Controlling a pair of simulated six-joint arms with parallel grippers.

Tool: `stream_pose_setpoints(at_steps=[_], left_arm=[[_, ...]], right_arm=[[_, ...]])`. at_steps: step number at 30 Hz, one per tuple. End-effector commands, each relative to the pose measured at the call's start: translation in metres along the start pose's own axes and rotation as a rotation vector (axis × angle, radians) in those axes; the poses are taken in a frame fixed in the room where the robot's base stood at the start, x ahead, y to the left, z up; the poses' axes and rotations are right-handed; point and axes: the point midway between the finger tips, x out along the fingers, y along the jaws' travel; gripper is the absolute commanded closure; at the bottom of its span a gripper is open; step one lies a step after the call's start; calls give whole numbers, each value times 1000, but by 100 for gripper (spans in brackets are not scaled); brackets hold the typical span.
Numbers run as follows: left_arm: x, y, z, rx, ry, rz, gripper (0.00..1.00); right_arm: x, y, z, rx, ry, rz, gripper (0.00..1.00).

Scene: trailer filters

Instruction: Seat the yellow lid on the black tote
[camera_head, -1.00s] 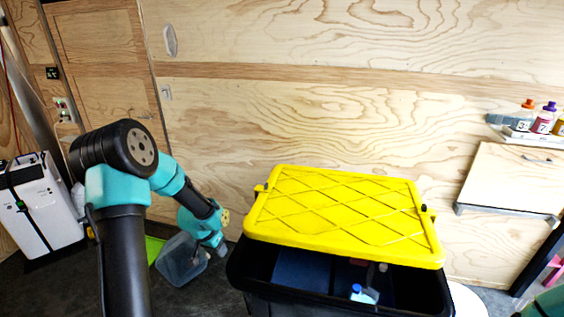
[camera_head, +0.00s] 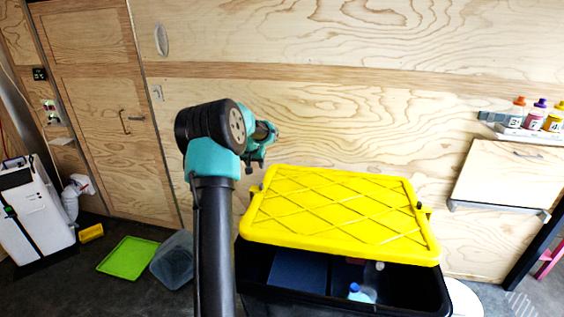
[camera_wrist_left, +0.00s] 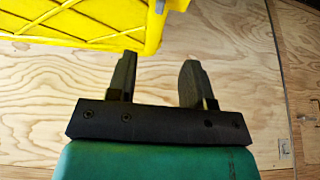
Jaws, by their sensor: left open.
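The yellow lid (camera_head: 340,215) lies over the back part of the black tote (camera_head: 445,290), set back and seemingly tilted. The front of the tote is open, with a blue panel (camera_head: 298,270) and a blue-capped bottle (camera_head: 360,293) inside. My left gripper (camera_head: 254,166) is beside the lid's back left corner, partly hidden by its own wrist. In the left wrist view its two fingers (camera_wrist_left: 155,78) are apart with nothing between them. The lid's edge (camera_wrist_left: 150,30) shows just beyond the fingers, at the upper left. My right gripper is out of view.
A clear bin (camera_head: 172,260) and a green lid (camera_head: 128,257) lie on the floor left of the tote. The plywood wall (camera_head: 320,120) stands close behind. A shelf with bottles (camera_head: 530,130) and a folded panel (camera_head: 510,180) are at right.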

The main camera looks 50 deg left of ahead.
Motion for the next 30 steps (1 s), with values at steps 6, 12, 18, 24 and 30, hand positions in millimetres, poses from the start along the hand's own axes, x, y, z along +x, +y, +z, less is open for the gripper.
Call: stream_pose_setpoints(at_steps=[6, 12, 18, 24, 30], left_arm=[[-3, -4, -2, -10, 3, -5, 53], [-2, -4, -2, -9, 2, -4, 53], [9, -4, -2, -8, 0, -4, 53], [35, -4, -2, -8, 0, -4, 53], [66, -4, -2, -8, 1, -5, 53]], right_arm=[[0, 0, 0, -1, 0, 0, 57], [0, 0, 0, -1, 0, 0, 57], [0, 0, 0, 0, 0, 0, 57], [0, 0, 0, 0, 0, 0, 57], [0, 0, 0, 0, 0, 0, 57]])
